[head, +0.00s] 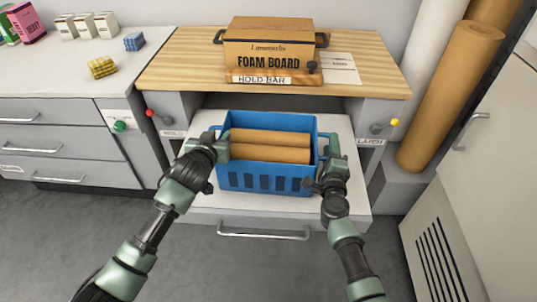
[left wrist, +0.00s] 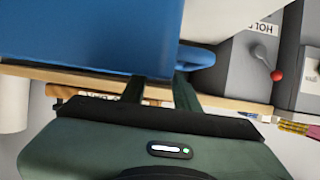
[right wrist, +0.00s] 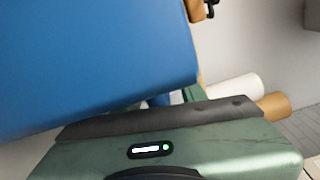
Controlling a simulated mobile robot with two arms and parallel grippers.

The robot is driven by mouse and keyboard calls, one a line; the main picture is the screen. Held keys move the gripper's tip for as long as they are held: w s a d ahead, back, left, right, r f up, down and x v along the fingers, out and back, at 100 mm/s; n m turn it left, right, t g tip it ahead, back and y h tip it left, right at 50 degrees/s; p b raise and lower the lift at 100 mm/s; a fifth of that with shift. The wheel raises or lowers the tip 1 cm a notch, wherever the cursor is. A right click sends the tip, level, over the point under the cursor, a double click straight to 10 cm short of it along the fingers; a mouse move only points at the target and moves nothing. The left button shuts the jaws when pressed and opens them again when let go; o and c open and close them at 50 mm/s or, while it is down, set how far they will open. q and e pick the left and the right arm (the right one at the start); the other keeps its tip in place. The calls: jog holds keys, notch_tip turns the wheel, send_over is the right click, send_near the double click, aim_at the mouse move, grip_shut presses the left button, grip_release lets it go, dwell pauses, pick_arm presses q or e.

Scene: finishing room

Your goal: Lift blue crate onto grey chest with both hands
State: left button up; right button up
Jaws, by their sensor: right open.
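The blue crate (head: 268,183) holds brown rolls (head: 270,146) and sits upright on a pale pull-out shelf. My left gripper (head: 222,150) is at the crate's left end, by its blue handle (left wrist: 197,57). Its fingers are spaced apart in the left wrist view, their tips partly hidden by the crate; I cannot tell whether they grip the handle. My right gripper (head: 328,165) is open at the crate's right end, its fingers mostly hidden behind the crate in the right wrist view. A grey drawer chest (head: 62,153) with a pale top stands at the left.
A wooden worktop (head: 180,62) behind the crate bears a foam board box (head: 268,45). The shelf (head: 352,197) has a front handle. Red (head: 150,112) and yellow (head: 394,122) knobs flank it. Small boxes stand on the chest's back; its front top is clear. Rolls lean at right.

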pick_arm(q)
jog(key=shift+x, duration=0.8)
pick_arm(e)
jog(key=shift+w+d, duration=0.1)
jog(key=shift+w, duration=0.7)
pick_arm(q)
jog(key=c, duration=0.5)
pick_arm(e)
jog(key=c, duration=0.5)
pick_arm(q)
grip_shut()
pick_arm(e)
grip_shut()
pick_arm(q)
jog(key=shift+a, duration=0.1)
